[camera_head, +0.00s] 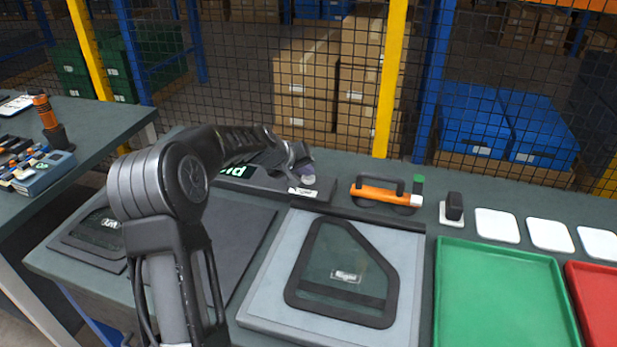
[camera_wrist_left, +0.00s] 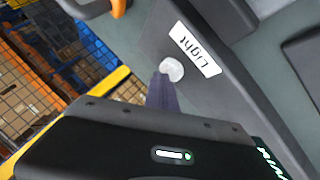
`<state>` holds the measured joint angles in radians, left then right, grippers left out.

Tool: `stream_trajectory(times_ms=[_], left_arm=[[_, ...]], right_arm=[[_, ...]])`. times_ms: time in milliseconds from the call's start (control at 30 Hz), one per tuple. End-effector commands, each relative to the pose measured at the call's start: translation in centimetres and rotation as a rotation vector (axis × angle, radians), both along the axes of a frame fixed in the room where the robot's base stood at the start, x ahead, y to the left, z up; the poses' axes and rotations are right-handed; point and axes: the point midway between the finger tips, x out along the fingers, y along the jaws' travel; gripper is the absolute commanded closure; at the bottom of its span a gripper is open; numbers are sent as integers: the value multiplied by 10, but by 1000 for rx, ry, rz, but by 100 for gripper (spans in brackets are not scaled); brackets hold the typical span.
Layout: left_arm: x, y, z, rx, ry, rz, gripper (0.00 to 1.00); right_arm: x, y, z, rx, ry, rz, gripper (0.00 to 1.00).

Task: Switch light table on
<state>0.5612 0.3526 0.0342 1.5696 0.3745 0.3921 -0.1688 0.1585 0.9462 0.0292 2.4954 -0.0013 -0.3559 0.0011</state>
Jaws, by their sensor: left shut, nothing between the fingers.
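The light table (camera_head: 266,298) is a pale grey panel at the front middle of the bench; its surface shows no clear glow. A dark-framed glass piece (camera_head: 345,272) lies on it. Behind it is a dark strip with a white "Light" label (camera_wrist_left: 195,49), also visible in the head view (camera_head: 302,192). A round whitish button (camera_wrist_left: 172,69) sits beside the label. My left gripper (camera_wrist_left: 160,82) is shut and empty, its tip right at the button's edge in the wrist view. I cannot tell whether it touches. In the head view the left gripper (camera_head: 303,165) is above the strip, partly hidden by my arm.
An orange-handled tool (camera_head: 378,194) and a small black block (camera_head: 454,206) stand right of the strip. White pads (camera_head: 497,226), a green tray (camera_head: 500,290) and a red tray (camera_head: 600,295) lie farther right. A mesh fence (camera_head: 230,75) closes off the back.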

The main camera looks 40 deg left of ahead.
Motion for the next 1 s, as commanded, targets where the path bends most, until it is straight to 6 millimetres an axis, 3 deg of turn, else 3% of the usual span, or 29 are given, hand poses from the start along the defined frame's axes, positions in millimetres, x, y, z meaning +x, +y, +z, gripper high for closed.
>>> stream_trajectory(times_ms=[567, 1000], left_arm=[[0, -1, -4, -2, 4, -2, 100], [0, 0, 15, -1, 2, 0, 100]], right_arm=[[0, 0, -3, 0, 0, 0, 64], [0, 0, 9, 0, 0, 0, 64]])
